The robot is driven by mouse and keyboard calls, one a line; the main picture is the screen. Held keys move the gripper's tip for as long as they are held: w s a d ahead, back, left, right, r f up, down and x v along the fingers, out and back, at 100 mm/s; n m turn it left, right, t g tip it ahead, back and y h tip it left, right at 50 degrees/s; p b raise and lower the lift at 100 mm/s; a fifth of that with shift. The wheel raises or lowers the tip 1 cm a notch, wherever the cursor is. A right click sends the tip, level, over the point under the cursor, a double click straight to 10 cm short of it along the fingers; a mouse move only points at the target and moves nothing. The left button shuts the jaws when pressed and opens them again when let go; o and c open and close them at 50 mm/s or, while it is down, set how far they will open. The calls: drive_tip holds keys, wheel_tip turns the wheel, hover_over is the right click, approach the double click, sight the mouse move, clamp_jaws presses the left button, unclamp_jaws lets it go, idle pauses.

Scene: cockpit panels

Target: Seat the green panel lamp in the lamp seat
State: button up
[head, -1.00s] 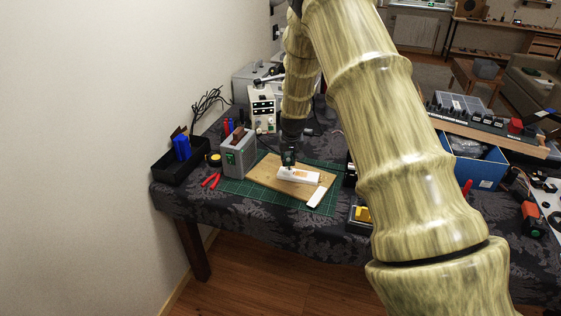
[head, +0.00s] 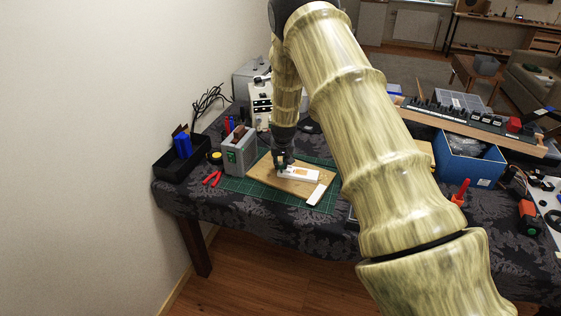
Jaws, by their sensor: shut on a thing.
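My gripper (head: 281,160) is small and dark in the head view, pointing down over the left end of a white block on the wooden board (head: 262,172). It is shut on a small dark-green thing, which I take for the green panel lamp (head: 280,169); its outline is mostly lost against the fingers. The white block (head: 300,174), with a small orange mark, lies on the board just right of the gripper. I cannot make out the lamp seat's opening, nor whether the lamp touches the block.
The board lies on a green cutting mat (head: 240,189). A grey box (head: 239,153) stands close left of the gripper, with red pliers (head: 212,178) in front. A white piece (head: 316,194) lies at the board's front right. A blue bin (head: 472,167) stands right of my arm.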

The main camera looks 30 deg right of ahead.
drive_tip(key=shift+f, duration=0.15)
drive_tip(key=o, duration=0.8)
drive_tip(key=shift+o, duration=0.2)
drive_tip(key=shift+r, duration=0.2)
drive_tip(key=b+v, duration=0.2)
drive_tip(key=v, duration=0.9)
drive_tip(key=shift+s+r, duration=0.25)
drive_tip(key=shift+r, duration=0.1)
drive_tip(key=shift+a, duration=0.1)
